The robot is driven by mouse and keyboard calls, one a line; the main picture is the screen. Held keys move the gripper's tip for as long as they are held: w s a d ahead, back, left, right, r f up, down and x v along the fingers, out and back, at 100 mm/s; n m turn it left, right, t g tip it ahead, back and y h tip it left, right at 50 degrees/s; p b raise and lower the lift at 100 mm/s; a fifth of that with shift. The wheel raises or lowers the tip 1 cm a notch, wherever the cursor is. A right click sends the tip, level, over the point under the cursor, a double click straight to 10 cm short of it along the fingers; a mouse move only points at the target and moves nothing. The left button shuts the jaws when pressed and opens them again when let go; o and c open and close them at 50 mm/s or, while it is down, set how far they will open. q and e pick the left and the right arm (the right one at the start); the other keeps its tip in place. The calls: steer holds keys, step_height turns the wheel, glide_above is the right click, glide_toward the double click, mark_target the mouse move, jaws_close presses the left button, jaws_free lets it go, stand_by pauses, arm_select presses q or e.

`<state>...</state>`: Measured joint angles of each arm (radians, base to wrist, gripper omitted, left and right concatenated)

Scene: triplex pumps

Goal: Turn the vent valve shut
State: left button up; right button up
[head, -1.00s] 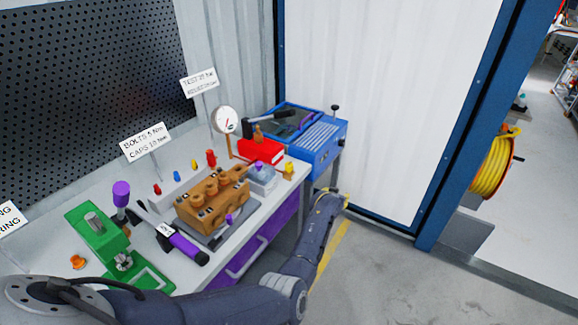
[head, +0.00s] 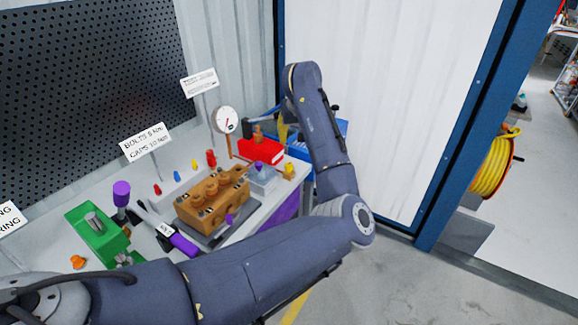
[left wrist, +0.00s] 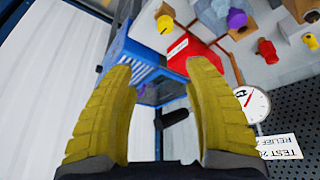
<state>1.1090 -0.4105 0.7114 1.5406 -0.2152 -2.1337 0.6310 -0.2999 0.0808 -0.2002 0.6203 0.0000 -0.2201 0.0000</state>
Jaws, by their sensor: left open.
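No part is plainly marked as the vent valve, so I cannot tell for sure which one it is. My left gripper (head: 283,130) has yellow fingers, is open and empty, and hangs over the blue unit next to the red box. Its fingers (left wrist: 160,70) frame part of this unit. My right gripper is out of view.
The blue unit (head: 334,132) is partly hidden by my left arm. Signs on thin posts rise behind. A white door panel (head: 390,90) is at right.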

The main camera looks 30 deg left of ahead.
mark_target(289, 164)
arm_select(q)
steer(key=shift+g, duration=0.3)
steer(key=x, duration=1.1)
steer(key=s+x, duration=0.1)
steer(key=x, duration=0.5)
steer(key=shift+f, duration=0.45)
steer(key=shift+c, duration=0.5)
jaws_close()
